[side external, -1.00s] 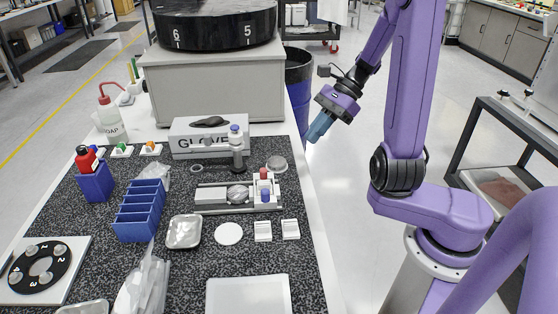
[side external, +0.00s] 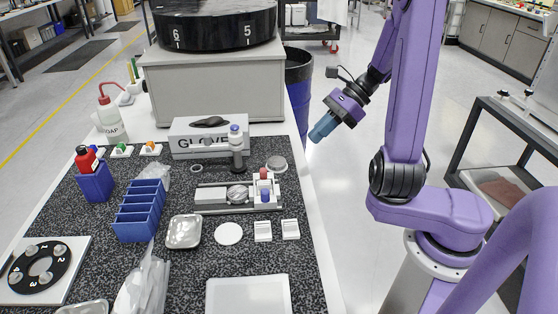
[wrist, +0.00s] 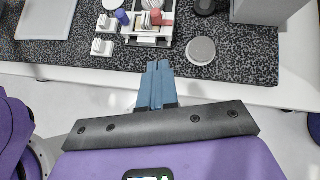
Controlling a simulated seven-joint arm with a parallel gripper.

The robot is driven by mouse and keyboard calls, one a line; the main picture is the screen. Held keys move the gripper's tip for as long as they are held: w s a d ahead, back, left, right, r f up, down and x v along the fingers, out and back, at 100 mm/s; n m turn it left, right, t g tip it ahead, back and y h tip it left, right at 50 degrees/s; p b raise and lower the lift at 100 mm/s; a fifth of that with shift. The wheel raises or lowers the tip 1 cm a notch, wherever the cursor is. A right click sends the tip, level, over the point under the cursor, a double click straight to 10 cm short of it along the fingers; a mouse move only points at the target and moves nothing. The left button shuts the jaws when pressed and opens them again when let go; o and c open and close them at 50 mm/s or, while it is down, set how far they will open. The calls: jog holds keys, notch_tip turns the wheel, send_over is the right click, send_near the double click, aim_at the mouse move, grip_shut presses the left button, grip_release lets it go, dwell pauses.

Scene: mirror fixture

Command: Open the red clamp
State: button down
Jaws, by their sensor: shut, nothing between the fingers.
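The mirror fixture (side external: 212,196) lies on the speckled bench top and has a round mirror (side external: 237,193) at its middle. The red clamp (side external: 263,174) is at the fixture's right end, just behind a blue clamp (side external: 265,195). In the wrist view the red clamp (wrist: 161,18) is at the top, right of the blue clamp (wrist: 122,17). I cannot tell the clamp's lever position at this size. My gripper (side external: 314,137) hangs beyond the bench's right edge, apart from the fixture. Its blue fingers (wrist: 158,66) are shut and empty, pointing toward the bench.
A round grey disc (side external: 277,164) lies near the clamps. A glove box (side external: 208,136) stands at the back. Open space lies between my gripper and the bench edge.

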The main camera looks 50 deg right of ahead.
aim_at(265, 170)
jog(key=x, duration=0.9)
jog(key=shift+a, duration=0.2)
jog(key=shift+w+a+r, duration=0.1)
jog(key=shift+w+a, duration=0.4)
jog(key=shift+a, duration=0.35)
jog(key=shift+w+a, duration=0.4)
jog(key=shift+a, duration=0.2)
jog(key=shift+s+a, duration=0.15)
jog(key=shift+a, duration=0.45)
jog(key=m+t+h, duration=0.1)
jog(key=m, duration=0.1)
jog(key=a+m+t+h, duration=0.1)
jog(key=m, duration=0.1)
jog(key=shift+s+t, duration=0.1)
jog(key=shift+t, duration=0.2)
jog(key=m+h, duration=0.1)
jog(key=m, duration=0.1)
jog(key=m+t+h, duration=0.1)
jog(key=m+h, duration=0.1)
jog(key=shift+a+m+t, duration=0.3)
jog(key=shift+a, duration=0.1)
jog(key=shift+w+a+m+h, duration=0.1)
jog(key=shift+w+m+h, duration=0.15)
jog(key=shift+h, duration=0.25)
